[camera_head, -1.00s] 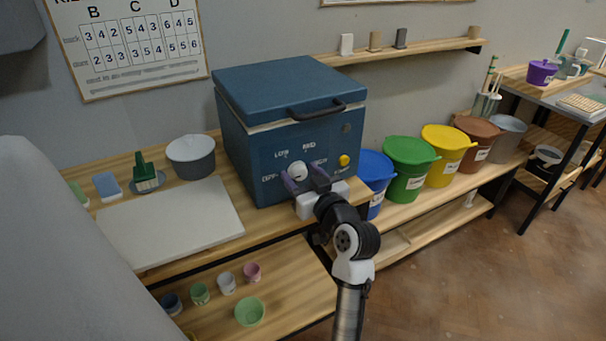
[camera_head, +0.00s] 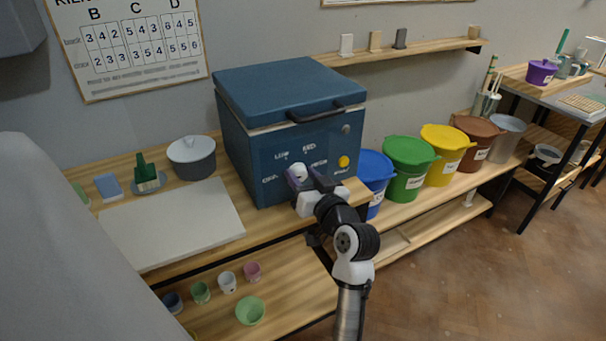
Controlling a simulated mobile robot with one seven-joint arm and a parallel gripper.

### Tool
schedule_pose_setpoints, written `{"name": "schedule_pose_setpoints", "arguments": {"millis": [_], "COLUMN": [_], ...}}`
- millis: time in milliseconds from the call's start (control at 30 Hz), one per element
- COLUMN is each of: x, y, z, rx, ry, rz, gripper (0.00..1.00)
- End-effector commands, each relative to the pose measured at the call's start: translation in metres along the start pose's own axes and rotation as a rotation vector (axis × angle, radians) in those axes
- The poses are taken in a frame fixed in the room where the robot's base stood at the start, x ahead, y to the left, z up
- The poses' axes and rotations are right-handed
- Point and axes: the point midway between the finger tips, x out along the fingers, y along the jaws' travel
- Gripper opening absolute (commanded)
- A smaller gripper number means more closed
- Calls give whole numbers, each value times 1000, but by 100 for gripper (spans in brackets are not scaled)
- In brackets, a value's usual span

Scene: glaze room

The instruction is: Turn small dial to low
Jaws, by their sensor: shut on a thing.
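The small dial (camera_head: 299,172) is a white round knob on the front of a blue kiln (camera_head: 270,165). Labels stand around it: LOW at its upper left, MED at its upper right, others at left and right that are hard to read. My gripper (camera_head: 299,182) is at the dial, its purple-grey fingers closed around it. The fingers hide the dial's lower part, and I cannot tell which label it points to. A yellow button (camera_head: 343,161) sits to the right of the dial.
The kiln's lid is shut, with a dark handle (camera_head: 316,114) jutting out above the dial. A white board (camera_head: 170,225) lies left of the kiln, with a grey lidded pot (camera_head: 191,157) behind it. Coloured buckets (camera_head: 407,165) stand to the right.

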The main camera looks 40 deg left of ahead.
Motion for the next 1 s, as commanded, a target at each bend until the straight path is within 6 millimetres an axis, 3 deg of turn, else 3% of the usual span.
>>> {"name": "schedule_pose_setpoints", "arguments": {"millis": [600, 1000], "x": [-1, 0], "y": [2, 3], "z": [-2, 0], "rx": [562, 780], "ry": [-2, -1], "rz": [3, 2], "gripper": [19, 19]}}
